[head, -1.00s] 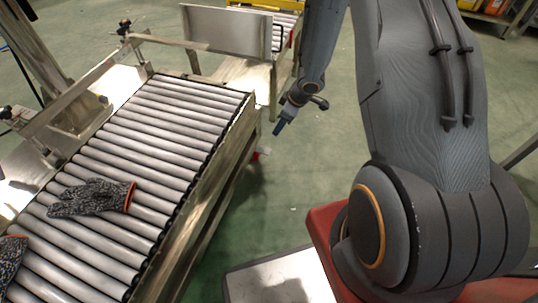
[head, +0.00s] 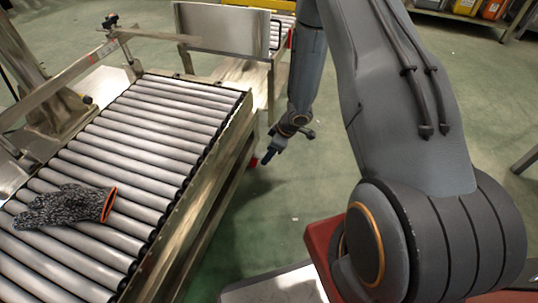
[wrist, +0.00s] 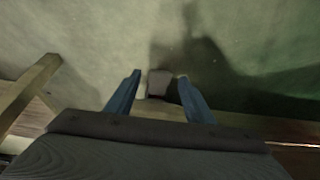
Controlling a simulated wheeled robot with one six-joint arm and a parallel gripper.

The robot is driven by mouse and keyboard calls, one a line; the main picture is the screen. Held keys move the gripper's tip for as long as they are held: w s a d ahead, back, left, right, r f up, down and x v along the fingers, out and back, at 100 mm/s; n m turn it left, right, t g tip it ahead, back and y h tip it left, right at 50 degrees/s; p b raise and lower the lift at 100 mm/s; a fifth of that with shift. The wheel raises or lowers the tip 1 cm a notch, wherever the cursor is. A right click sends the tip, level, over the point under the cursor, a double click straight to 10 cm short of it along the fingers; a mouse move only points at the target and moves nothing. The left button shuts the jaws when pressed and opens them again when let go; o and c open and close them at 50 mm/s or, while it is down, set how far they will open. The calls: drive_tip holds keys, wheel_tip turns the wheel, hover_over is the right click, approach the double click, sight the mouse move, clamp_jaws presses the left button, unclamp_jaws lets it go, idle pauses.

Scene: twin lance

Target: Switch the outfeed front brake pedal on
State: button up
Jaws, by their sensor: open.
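My gripper (head: 267,158) hangs low beside the right side of the roller conveyor (head: 170,135), near its far end. In the wrist view its two blue fingers (wrist: 158,78) are spread apart with nothing gripped. A small dark grey block (wrist: 161,84), perhaps the brake pedal, shows between and beyond the fingers, low near the floor. I cannot tell whether it touches them, nor which way it is set. A small red part (head: 253,162) shows beside the conveyor frame, just left of the gripper; I cannot tell what it is.
A grey patterned glove (head: 62,207) lies on the rollers. An upright metal plate (head: 222,29) stands beyond the conveyor's far end, with a second roller section (head: 285,20) behind. A beam (wrist: 25,88) crosses the wrist view's left. Green floor (head: 285,190) right of the conveyor is open.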

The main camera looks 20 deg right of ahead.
drive_tip(key=shift+f, duration=0.15)
drive_tip(key=c, duration=1)
drive_tip(key=shift+c, duration=0.2)
drive_tip(key=shift+f, duration=0.1)
drive_tip(key=shift+s+d+f+t+y+p, duration=0.1)
drive_tip(key=shift+f+t+y+p, duration=0.05)
drive_tip(key=shift+f+t+y, duration=0.6)
drive_tip(key=shift+s+d+f+t+y+p, duration=0.15)
drive_tip(key=shift+f+t+y, duration=0.3)
drive_tip(key=shift+y, duration=0.45)
drive_tip(key=shift+s+d+f+t+y+p, duration=0.1)
drive_tip(key=shift+f+t+y, duration=0.5)
drive_tip(key=shift+y, duration=0.25)
drive_tip(key=o, duration=1)
drive_tip(key=shift+o, duration=0.2)
